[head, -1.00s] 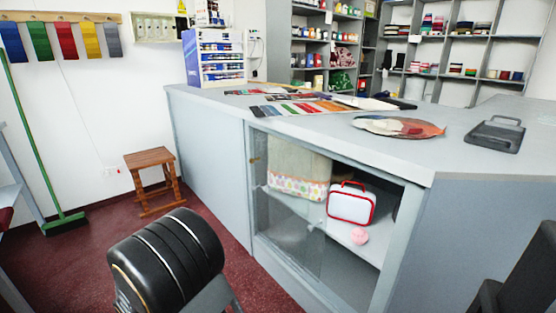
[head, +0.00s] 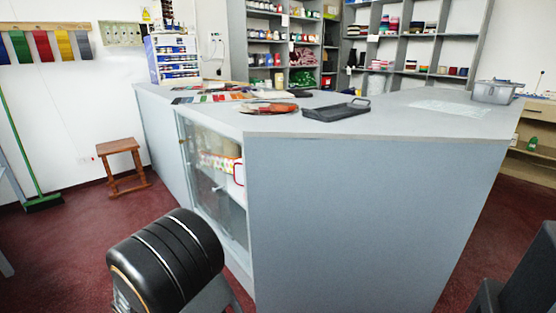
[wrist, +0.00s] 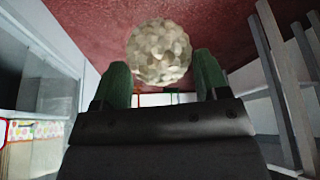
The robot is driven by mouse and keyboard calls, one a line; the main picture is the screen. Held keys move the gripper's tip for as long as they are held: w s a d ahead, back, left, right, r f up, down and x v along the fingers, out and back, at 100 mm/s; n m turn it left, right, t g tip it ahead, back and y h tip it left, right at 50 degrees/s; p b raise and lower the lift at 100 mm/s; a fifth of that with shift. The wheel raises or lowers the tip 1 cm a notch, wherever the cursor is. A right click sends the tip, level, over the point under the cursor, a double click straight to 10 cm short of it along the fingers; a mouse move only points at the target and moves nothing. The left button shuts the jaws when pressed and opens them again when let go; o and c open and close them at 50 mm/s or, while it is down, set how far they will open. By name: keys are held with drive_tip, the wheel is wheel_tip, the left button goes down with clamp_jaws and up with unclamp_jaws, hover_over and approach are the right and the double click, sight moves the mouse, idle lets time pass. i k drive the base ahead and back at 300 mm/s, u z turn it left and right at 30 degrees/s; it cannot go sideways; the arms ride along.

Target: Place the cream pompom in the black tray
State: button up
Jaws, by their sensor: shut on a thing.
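The cream pompom (wrist: 158,52) is a round, bumpy ball in the wrist view. My gripper (wrist: 162,70) is shut on it, with one green finger on each side. The pompom hangs clear of any surface, with the dark red floor behind it. The black tray (head: 336,110) lies on the grey counter top in the head view, near the front edge, and looks empty. My gripper and the pompom do not show in the head view, so their distance from the tray cannot be told.
The grey counter (head: 370,190) has a tall end panel facing me. A patterned round plate (head: 268,107) lies left of the tray. A grey lidded bin (head: 497,92) stands at the counter's right end. A wooden stool (head: 120,163) stands left. Counter top right of the tray is mostly clear.

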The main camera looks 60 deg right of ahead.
sight(334, 114)
drive_tip(key=k, duration=0.3)
drive_tip(key=z, duration=0.7)
